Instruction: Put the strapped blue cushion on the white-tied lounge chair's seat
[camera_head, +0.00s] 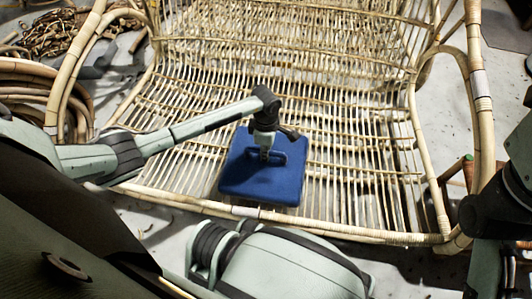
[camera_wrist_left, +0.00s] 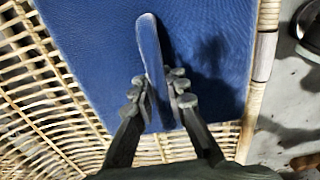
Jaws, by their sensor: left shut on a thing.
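The blue cushion (camera_head: 240,176) is square, with a blue strap on top. It is over the front middle of the rattan lounge chair's seat (camera_head: 345,170); I cannot tell if it touches the slats. Pale wraps show on the chair's right arm (camera_head: 479,86). My left gripper (camera_head: 265,152) is above the cushion, shut on its strap. In the left wrist view, the strap (camera_wrist_left: 150,55) stands up between the fingers (camera_wrist_left: 163,100), with the cushion (camera_wrist_left: 95,45) below. The cushion hides the seat under it. My right gripper does not show.
The chair's front rail (camera_head: 330,227) runs just in front of the cushion, and its curved left arm (camera_head: 75,60) rises beside my left arm. Rattan coils (camera_head: 40,85) lie at the left. The seat to the right of the cushion is bare.

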